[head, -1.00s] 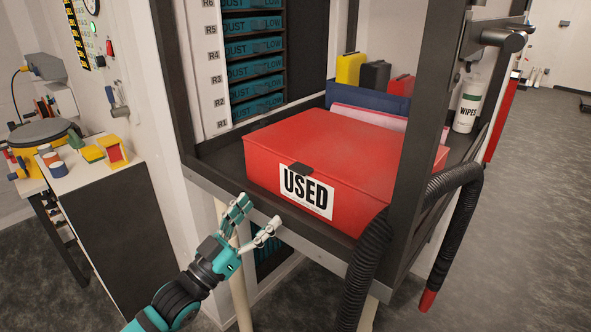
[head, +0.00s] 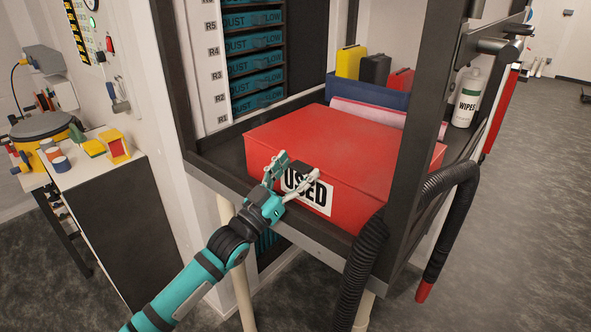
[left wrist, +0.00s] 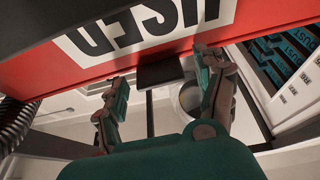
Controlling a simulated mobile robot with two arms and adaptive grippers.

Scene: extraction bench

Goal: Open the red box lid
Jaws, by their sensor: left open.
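The red box (head: 345,150) sits on the dark bench shelf, its lid shut flat. Its front carries a white USED label (head: 318,193), which shows upside down in the left wrist view (left wrist: 145,28). A black tab (left wrist: 160,72) sticks out at the lid's front edge. My left gripper (head: 294,172) is open at the box front, one finger on each side of the tab. In the left wrist view the tab lies between the two open fingers (left wrist: 165,72), with gaps on both sides. The fingers partly cover the label in the head view. My right gripper is out of view.
A dark post (head: 408,150) and a black hose (head: 362,265) stand close at the box's right. A blue bin (head: 370,97) is behind the box, and a wipes bottle (head: 467,100) stands at the right. Open space lies in front of the shelf.

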